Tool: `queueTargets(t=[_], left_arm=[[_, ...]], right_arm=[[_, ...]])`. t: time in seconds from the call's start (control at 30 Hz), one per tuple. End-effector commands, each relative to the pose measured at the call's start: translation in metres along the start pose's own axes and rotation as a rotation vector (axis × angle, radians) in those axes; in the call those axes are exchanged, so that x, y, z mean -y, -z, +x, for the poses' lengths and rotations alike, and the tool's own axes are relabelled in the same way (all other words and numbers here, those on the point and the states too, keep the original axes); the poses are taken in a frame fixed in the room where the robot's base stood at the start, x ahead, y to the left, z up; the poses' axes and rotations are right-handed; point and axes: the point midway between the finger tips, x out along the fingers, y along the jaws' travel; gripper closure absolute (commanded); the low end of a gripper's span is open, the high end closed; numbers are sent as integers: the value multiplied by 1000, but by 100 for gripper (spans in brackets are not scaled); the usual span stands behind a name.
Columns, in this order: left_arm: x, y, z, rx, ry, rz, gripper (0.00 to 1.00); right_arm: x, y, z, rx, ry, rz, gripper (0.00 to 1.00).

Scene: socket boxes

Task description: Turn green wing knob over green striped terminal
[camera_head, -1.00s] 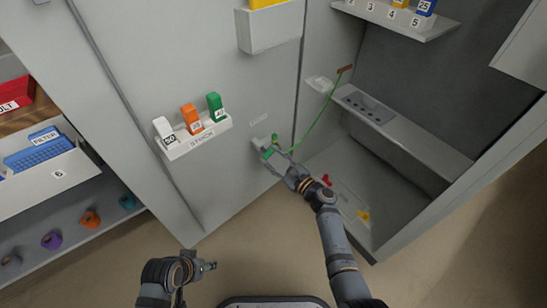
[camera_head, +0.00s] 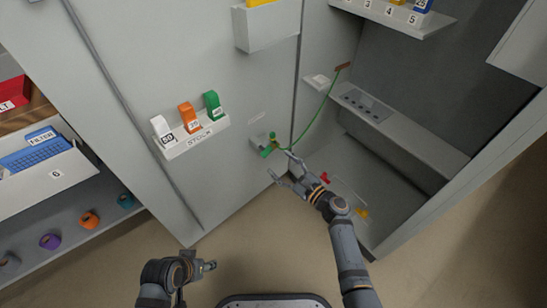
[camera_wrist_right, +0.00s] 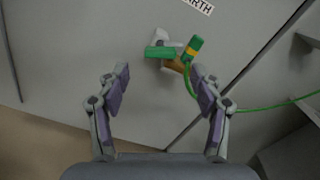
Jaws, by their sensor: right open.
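The green wing knob (camera_head: 266,152) sits on a small grey box (camera_head: 258,143) low on the cabinet front. In the right wrist view the knob (camera_wrist_right: 160,52) is a green bar lying nearly level across the picture. The green terminal with a yellow stripe (camera_wrist_right: 193,47) is just right of it, with a green cable attached; it also shows in the head view (camera_head: 273,137). My right gripper (camera_head: 281,165) is open and empty, a little apart from the knob, its fingers (camera_wrist_right: 160,76) spread below it. My left gripper (camera_head: 209,266) is far off, low left; its jaws are unclear.
The green cable (camera_head: 318,119) runs up to a brown piece (camera_head: 343,66) in the open bay at right. A STOCK holder (camera_head: 196,140) with white, orange and green blocks is on the cabinet left of the knob. Red and yellow parts lie low in the bay.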

Motion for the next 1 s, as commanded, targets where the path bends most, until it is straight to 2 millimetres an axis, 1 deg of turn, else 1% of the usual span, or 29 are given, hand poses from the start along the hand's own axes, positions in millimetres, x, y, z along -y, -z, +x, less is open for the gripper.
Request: queueTargets(t=[0.03,0.1,0.2,0.3,0.43,0.67,0.73,0.77,0.87,0.9,1.0], left_arm=[[0,0,0,0,0,0,57],[0,0,0,0,0,1,57],[0,0,0,-1,1,1,57],[0,1,0,-1,1,1,57],[0,1,0,-1,1,1,57],[0,1,0,-1,1,2,57],[0,1,0,-1,1,2,57],[0,1,0,-1,1,2,57],[0,1,0,-1,1,2,57],[0,1,0,-1,1,2,57],[0,1,0,-1,1,2,57]], right_arm=[[0,1,-14,-3,-1,-2,34],[-1,2,-31,-4,-1,-1,34],[0,0,-49,-2,-1,-1,34],[0,0,-62,-1,0,-1,34],[0,0,-69,0,0,0,34],[0,0,-69,0,1,0,34],[-2,0,-70,-4,-8,-18,34],[-6,0,-72,-10,-20,-44,34],[-33,5,-84,-56,-124,-252,34],[-47,8,-93,-80,-186,-370,34],[-78,20,-117,-135,-352,-661,34]])
